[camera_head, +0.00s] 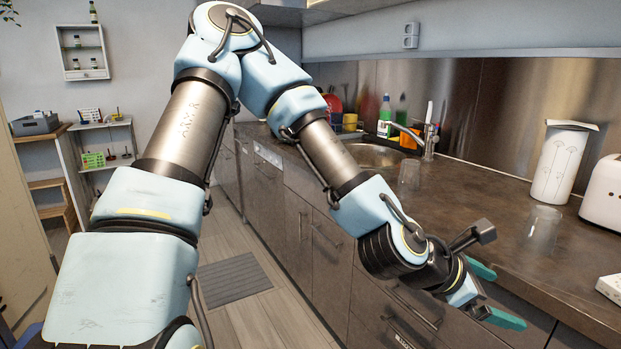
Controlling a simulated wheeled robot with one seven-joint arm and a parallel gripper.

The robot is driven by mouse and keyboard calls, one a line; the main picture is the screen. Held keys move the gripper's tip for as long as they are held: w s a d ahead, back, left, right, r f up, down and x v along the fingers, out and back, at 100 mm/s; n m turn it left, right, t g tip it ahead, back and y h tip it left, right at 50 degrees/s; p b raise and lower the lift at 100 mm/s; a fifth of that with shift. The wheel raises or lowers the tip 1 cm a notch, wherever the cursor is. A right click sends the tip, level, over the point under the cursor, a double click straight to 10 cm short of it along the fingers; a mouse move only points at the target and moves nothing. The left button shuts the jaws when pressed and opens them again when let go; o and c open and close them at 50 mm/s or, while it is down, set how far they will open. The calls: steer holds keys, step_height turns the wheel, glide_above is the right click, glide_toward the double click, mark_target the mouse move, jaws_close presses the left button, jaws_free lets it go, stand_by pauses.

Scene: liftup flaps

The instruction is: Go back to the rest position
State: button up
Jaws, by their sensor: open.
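My gripper (492,295) is at the lower right of the head view, at the end of my bent arm. Its two teal fingers stand apart with nothing between them. It hangs in front of the lower cabinet fronts, near the front edge of the counter (470,205). I cannot tell its exact distance from the counter edge. My arm rises from the lower left, bends at the top and comes down to the right, hiding part of the cabinets.
On the counter stand a white patterned canister (562,165), a clear glass (541,228), another glass (409,175) by the sink (375,155), and a white toaster (603,195). Cabinets with handles (318,235) line the counter. A grey mat (232,279) lies on open floor.

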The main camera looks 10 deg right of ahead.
steer(key=w+a+f+m+t+y+p, duration=0.1)
steer(key=w+a+f+m+y, duration=0.3)
steer(key=w+a, duration=0.5)
steer(key=w+a+f+m+t+y+p, duration=0.1)
steer(key=w+a+m+y, duration=0.2)
steer(key=w+a+m, duration=0.65)
steer(key=a+r+m+y, duration=0.1)
steer(key=a+r, duration=0.3)
steer(key=a, duration=0.9)
steer(key=a+r+m+y+p, duration=0.1)
steer(key=a+r+y, duration=0.2)
steer(key=a, duration=0.9)
steer(key=shift+s+a+r+y, duration=0.15)
steer(key=shift+a+r+y, duration=0.2)
steer(key=shift+r, duration=0.3)
